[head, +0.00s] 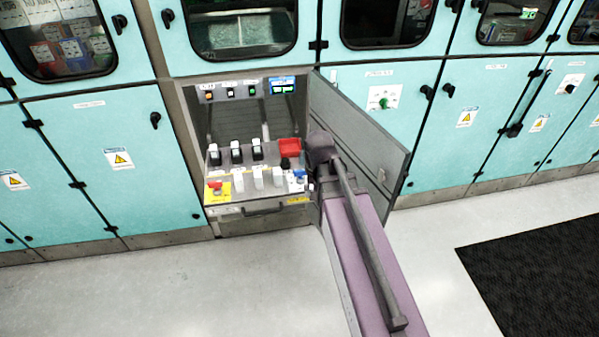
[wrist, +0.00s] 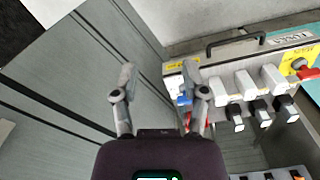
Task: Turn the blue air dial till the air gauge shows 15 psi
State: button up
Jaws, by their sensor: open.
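The blue air dial (head: 299,173) sits at the right end of the module's lower shelf, partly hidden by my arm in the head view. In the wrist view only a blue patch (wrist: 183,100) of it shows, beside the right finger. My gripper (wrist: 158,68) is open with nothing between its fingers. The fingers point toward the module's front right corner, and the gap lies over the grey door side; I cannot tell if the right finger touches the dial. A small blue display (head: 282,85) is on the upper panel; its reading is illegible. No air gauge reading can be made out.
The open grey door (head: 362,130) stands close on the right. The floor in front is clear.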

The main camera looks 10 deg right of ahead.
aim_at(300, 170)
jog(key=w+f+m+b, duration=0.1)
jog(key=w+m, duration=1.4)
jog(key=w, duration=0.9)
jog(key=shift+w+f, duration=0.15)
jog(key=shift+w, duration=0.1)
jog(key=shift+f, duration=0.15)
notch_tip(300, 170, down, 14)
jog(key=b, duration=1.4)
jog(key=shift+r, duration=0.25)
jog(key=shift+c, duration=0.2)
grip_shut()
